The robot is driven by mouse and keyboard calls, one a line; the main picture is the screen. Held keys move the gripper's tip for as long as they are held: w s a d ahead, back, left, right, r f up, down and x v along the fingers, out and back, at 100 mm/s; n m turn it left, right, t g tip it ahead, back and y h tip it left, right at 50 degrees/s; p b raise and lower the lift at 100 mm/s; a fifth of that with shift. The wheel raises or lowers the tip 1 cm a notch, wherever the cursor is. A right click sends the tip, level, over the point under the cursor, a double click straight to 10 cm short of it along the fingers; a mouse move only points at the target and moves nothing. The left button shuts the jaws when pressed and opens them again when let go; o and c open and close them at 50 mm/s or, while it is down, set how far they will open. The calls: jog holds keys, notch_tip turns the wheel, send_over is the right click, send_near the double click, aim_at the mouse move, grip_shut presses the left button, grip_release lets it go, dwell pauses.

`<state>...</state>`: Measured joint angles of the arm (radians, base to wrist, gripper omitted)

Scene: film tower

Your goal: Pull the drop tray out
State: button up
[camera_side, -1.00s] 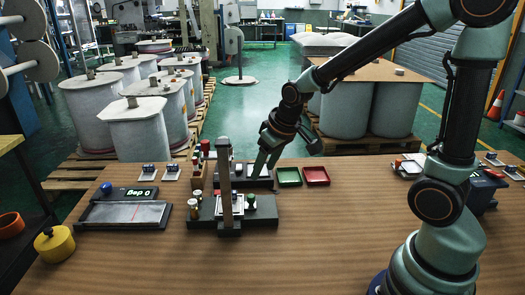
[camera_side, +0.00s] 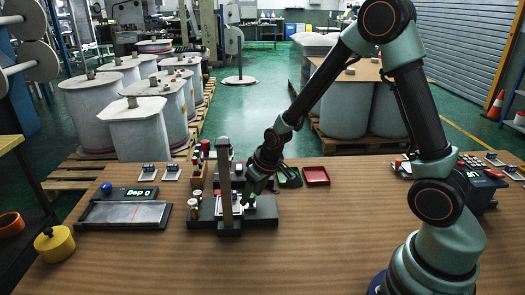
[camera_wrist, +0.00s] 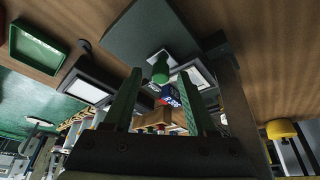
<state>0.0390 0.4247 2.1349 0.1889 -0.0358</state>
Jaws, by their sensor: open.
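My gripper (camera_side: 248,200) is low over the right part of the base, beside the post. In the wrist view my gripper (camera_wrist: 160,74) has its two fingers apart. A green round-ended piece (camera_wrist: 160,67) shows between the fingertips, with a pale panel (camera_wrist: 196,77) close behind. I cannot tell whether the fingers touch it.
A red tray (camera_side: 316,176) and a partly hidden green tray (camera_side: 289,178) lie behind my gripper. A light-table device (camera_side: 125,214) with a display is at left, near a yellow pot (camera_side: 54,245). Small vials (camera_side: 194,208) stand on the base's left. The front table is clear.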

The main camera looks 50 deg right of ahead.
jog(key=shift+f, duration=0.1)
grip_shut()
dwell(1.4)
